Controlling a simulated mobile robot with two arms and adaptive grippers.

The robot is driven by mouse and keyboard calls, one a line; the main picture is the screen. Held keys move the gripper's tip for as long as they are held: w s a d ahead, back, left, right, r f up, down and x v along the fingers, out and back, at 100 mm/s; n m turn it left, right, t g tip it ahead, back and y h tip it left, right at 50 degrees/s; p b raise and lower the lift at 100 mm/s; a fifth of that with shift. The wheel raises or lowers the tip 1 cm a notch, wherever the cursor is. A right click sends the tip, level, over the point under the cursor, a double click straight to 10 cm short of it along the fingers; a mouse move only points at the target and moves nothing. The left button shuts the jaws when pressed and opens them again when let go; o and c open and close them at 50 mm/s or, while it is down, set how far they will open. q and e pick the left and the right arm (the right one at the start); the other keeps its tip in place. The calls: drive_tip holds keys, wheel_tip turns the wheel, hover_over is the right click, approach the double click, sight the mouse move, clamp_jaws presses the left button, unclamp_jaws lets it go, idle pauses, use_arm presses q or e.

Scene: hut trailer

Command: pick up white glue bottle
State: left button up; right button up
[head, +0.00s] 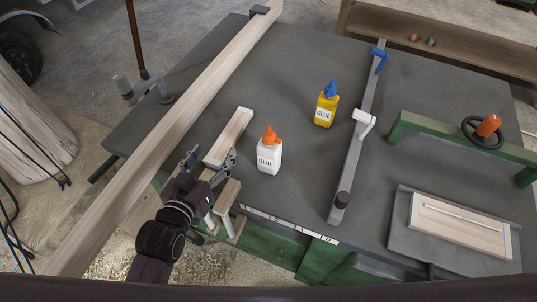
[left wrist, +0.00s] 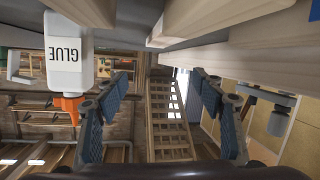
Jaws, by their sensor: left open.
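The white glue bottle (head: 268,156) with an orange cap stands upright on the dark grey workbench. My left gripper (head: 209,160) is open at the bench's near edge, to the left of the bottle and apart from it. In the left wrist view the white bottle (left wrist: 67,55) appears upside down at the left, outside the open fingers (left wrist: 160,88). Nothing is between the fingers. My right gripper is not in view.
A short wooden block (head: 229,137) lies close to my left gripper. A long plank (head: 190,110) crosses the bench at left. A yellow glue bottle (head: 325,111) stands behind the white one. A metal bar clamp (head: 358,150) lies to the right.

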sight(267, 142)
use_arm(q)
drive_tip(key=s+d+m, duration=0.1)
drive_tip(key=s+d, duration=0.1)
drive_tip(key=d, duration=0.1)
drive_tip(key=s+d+m+g+h, duration=0.1)
drive_tip(key=s+d, duration=0.2)
drive_tip(key=s+d+m+g, duration=0.1)
drive_tip(key=s+d, duration=0.1)
drive_tip(key=d, duration=0.1)
drive_tip(key=shift+s+d+f+h, duration=0.15)
drive_tip(key=shift+s+f+h, duration=0.1)
drive_tip(key=shift+f+h, duration=0.05)
drive_tip(key=shift+w+d+f, duration=0.1)
drive_tip(key=shift+d+f, duration=0.05)
drive_tip(key=shift+d, duration=0.1)
drive_tip(key=shift+m, duration=0.3)
drive_tip(key=x, duration=0.6)
drive_tip(key=shift+d, duration=0.15)
drive_tip(key=shift+s+d+f+x, duration=0.1)
drive_tip(key=shift+d+x, duration=0.05)
drive_tip(key=shift+x, duration=1.15)
drive_tip(key=shift+s+d+f+x, duration=0.1)
drive_tip(key=shift+x, duration=1.25)
drive_tip(key=shift+s, duration=0.1)
drive_tip(key=shift+c, duration=0.3)
drive_tip(key=shift+r, duration=0.1)
drive_tip(key=c, duration=1.6)
wheel_tip(267, 142, up, 10)
drive_tip(key=shift+r, duration=0.1)
drive_tip(key=shift+c, duration=0.2)
